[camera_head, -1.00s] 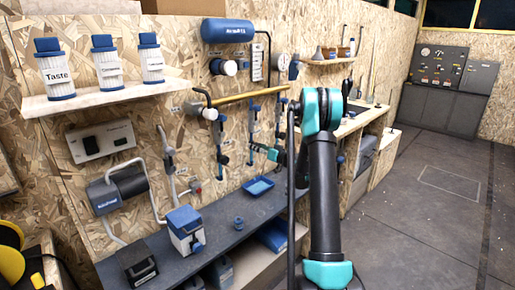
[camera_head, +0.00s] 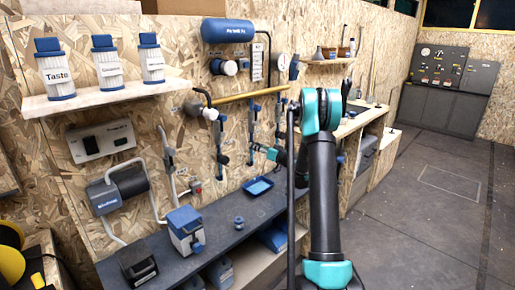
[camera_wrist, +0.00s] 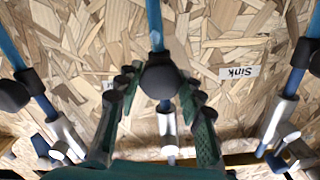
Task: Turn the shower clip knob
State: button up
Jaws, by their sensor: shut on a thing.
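A round dark knob (camera_wrist: 160,77) sits on the middle blue pipe in the wrist view. My gripper (camera_wrist: 160,84) has its two green-sided fingers on either side of this knob and is shut on it. Whether the knob is turned cannot be told. In the head view, my gripper (camera_head: 266,152) is small and partly hidden by my arm, at the lower end of the pipes on the wall. Which label belongs to the held knob is not readable.
Other pipes with dark knobs stand left (camera_wrist: 12,95) and right (camera_wrist: 303,52) of my fingers. A "Sink" label (camera_wrist: 239,72) is upside down on the wall. A brass pipe (camera_head: 250,95) runs above. A blue tray (camera_head: 258,187) lies on the shelf below.

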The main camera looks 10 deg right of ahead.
jog(key=shift+d+m, duration=0.1)
jog(key=shift+m, duration=2.7)
jog(key=o, duration=1.2)
jog(key=shift+c, duration=0.2)
jog(key=v, duration=1.2)
